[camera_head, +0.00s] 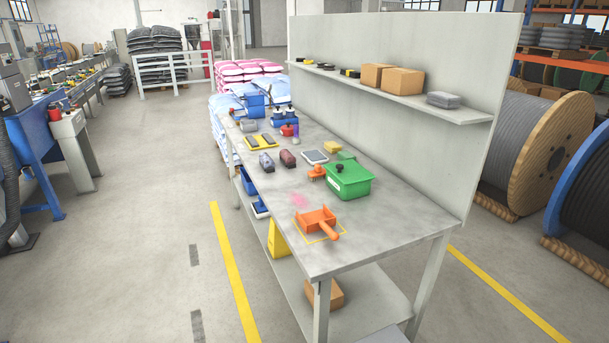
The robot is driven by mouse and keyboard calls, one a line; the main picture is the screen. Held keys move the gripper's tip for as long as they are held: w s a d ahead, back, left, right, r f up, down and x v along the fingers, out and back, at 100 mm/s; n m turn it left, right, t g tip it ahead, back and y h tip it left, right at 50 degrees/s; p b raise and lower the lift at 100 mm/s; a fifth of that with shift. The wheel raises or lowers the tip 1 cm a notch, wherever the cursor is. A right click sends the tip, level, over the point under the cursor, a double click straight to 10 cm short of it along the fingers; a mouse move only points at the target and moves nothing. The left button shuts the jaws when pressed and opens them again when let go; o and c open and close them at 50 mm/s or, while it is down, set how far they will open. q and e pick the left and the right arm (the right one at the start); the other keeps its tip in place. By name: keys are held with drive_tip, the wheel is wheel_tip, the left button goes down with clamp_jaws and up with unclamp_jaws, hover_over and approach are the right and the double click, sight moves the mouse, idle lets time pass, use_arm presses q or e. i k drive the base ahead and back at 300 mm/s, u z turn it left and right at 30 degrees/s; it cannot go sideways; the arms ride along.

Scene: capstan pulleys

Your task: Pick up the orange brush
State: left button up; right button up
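A small orange brush-like object (317,172) lies on the grey workbench (372,253), just left of a green bin (352,182). It is small in the view, so I cannot make out its bristles. Neither of my grippers is in view.
A grey tablet (315,157) and several small items lie farther back. A back panel with a shelf (340,75) closes the right side. Floor left of the bench is clear.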

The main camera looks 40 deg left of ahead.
sight(318, 173)
drive_tip(key=u, duration=2.2)
drive_tip(key=i, duration=3.15)
drive_tip(key=z, duration=3.2)
